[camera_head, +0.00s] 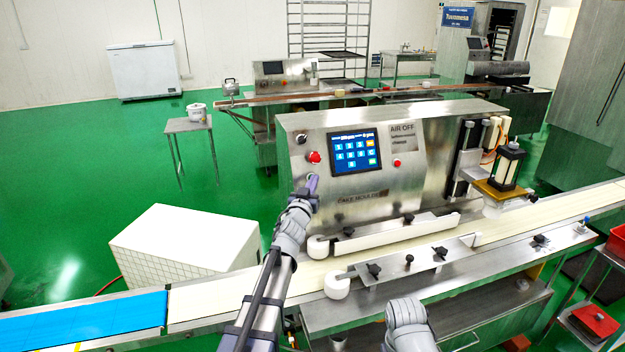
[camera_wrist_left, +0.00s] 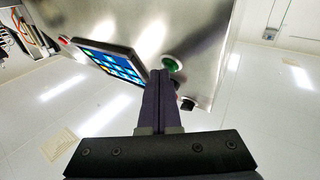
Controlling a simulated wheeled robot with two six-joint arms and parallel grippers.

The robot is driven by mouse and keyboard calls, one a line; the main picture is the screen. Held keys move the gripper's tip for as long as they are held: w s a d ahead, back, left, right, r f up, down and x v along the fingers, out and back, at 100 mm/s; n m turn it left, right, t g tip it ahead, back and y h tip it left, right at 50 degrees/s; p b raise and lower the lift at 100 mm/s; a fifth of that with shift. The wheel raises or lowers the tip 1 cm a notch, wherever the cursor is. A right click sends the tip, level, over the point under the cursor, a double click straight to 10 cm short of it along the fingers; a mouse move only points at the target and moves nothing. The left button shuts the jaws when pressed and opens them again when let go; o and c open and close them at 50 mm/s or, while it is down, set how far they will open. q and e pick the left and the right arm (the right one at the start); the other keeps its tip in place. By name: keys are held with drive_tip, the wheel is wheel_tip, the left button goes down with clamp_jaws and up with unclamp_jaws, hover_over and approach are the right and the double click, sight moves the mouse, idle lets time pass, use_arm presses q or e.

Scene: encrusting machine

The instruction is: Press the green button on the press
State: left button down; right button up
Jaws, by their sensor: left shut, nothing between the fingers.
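The press (camera_head: 400,185) is a stainless steel machine with a blue touchscreen (camera_head: 355,152) on its front panel. My left gripper (camera_head: 312,184) is shut and empty, with its fingertips at the lower left of the panel, below a red button (camera_head: 314,157). In the left wrist view, the green button (camera_wrist_left: 173,64) sits in a metal ring right beside the fingertips (camera_wrist_left: 160,76). I cannot tell whether the fingertips touch it. In the head view the gripper mostly hides the green button. My right gripper is not in view.
A conveyor belt (camera_head: 210,297) runs along the front of the press, with white rollers and a guide rail (camera_head: 395,232) below the panel. A second red button (camera_head: 397,162) is right of the screen. A white box (camera_head: 185,240) stands at left.

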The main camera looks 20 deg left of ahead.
idle(0.6)
use_arm(q)
drive_tip(key=shift+s+d+r+p, duration=0.3)
drive_tip(key=shift+s+d, duration=0.05)
drive_tip(key=shift+s, duration=0.15)
drive_tip(key=s, duration=0.1)
drive_tip(key=s+d+r+p, duration=0.2)
drive_tip(key=shift+s+d+r, duration=0.1)
drive_tip(key=shift+s+d, duration=0.15)
drive_tip(key=shift+s, duration=0.1)
idle(0.7)
